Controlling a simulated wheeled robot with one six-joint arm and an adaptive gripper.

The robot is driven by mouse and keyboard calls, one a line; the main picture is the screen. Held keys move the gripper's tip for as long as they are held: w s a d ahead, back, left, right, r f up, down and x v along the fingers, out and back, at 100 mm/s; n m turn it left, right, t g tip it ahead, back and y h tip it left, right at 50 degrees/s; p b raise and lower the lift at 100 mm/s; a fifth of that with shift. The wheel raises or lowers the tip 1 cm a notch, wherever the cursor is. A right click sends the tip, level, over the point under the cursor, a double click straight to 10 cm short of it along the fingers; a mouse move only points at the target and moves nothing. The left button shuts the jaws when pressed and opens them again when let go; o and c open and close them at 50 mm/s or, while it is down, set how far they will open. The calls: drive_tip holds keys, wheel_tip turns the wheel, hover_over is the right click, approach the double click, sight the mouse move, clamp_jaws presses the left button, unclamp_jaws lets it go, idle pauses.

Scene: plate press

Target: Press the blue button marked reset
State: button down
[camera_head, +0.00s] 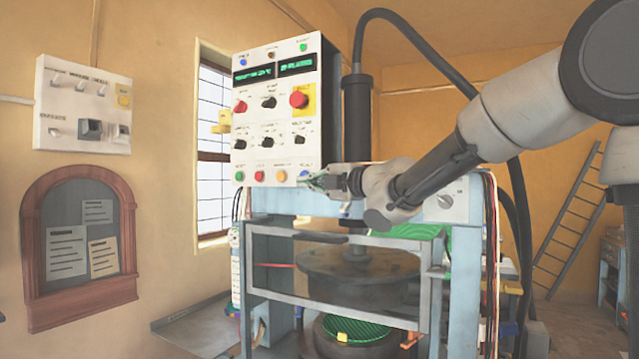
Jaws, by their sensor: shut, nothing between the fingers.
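The white control panel (262,150) stands above the press and faces me. A bottom row on it holds a green, a red, a yellow and a blue button. The blue button (305,172) is at the right end of that row, partly hidden by my gripper. The label beside it is too small to read. My gripper (312,181) is shut and empty, its tips pointing left at the panel's lower right corner. The tips overlap the blue button's area in the picture. I cannot tell whether they touch it.
A red knob on a yellow plate (301,99) and several black knobs sit higher on the panel. The press frame (462,280) with its round plate (350,270) is below my arm. A second switch box (80,105) hangs on the left wall. A black hose arches behind my arm.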

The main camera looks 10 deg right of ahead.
drive_tip(key=w+a, duration=0.1)
drive_tip(key=w, duration=0.6)
drive_tip(key=shift+w+d+r, duration=0.15)
drive_tip(key=shift+w+d, duration=0.35)
drive_tip(key=shift+w, duration=0.1)
